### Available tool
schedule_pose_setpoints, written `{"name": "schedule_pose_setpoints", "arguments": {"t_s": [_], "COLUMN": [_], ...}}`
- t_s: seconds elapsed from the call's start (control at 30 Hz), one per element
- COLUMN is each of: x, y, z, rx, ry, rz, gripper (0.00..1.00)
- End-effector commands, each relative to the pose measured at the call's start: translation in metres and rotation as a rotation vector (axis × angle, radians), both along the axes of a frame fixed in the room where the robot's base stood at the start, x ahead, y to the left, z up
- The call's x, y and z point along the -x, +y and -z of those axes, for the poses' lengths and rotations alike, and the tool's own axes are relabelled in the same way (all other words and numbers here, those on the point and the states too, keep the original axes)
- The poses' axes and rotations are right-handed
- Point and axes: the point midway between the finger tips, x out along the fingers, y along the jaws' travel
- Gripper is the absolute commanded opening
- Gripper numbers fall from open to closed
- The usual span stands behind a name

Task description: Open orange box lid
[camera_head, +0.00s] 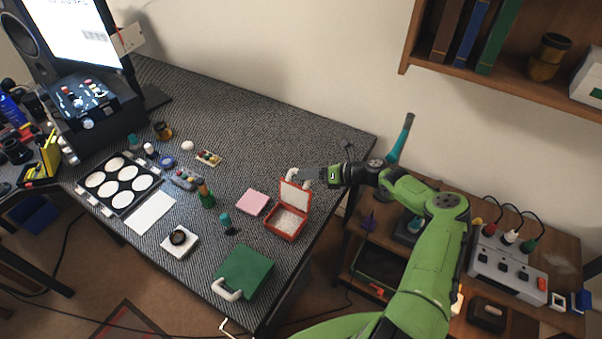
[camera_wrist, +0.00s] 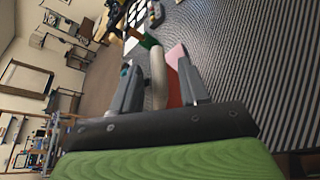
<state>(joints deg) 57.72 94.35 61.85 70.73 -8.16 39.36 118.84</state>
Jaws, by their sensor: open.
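The orange-red box (camera_head: 284,232) sits near the right edge of the grey table, with white filling inside. Its lid (camera_head: 296,194) stands raised, roughly upright at the far side, with a pale inner face. A white curved handle (camera_head: 292,175) shows at the lid's top. My gripper (camera_head: 304,174) is at the handle, just behind and above the lid. In the wrist view, the jaws of my gripper (camera_wrist: 158,72) are apart, with the white handle (camera_wrist: 159,84) between them and a strip of the red lid (camera_wrist: 173,88) beside it. I cannot tell whether a finger touches the handle.
A pink pad (camera_head: 252,202) lies left of the box. A green box (camera_head: 245,268) with a white handle stands in front. A small dark green-topped item (camera_head: 227,222) stands between them. The table's right edge is close; a wooden shelf unit stands beyond it.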

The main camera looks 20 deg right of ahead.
Motion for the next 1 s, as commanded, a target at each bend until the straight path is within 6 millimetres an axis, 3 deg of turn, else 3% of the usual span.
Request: {"name": "schedule_pose_setpoints", "arguments": {"t_s": [0.2,0.4,0.87,1.0], "x": [0.032,0.046,0.047,0.048], "y": [-0.047,-0.067,-0.068,-0.052], "z": [-0.019,-0.027,-0.027,-0.036], "rx": [0.002,0.001,0.001,0.081], "ry": [-0.001,0.000,0.001,-0.029], "rz": [0.004,0.001,0.000,-0.079], "gripper": [0.44,0.44,0.44,0.44]}}
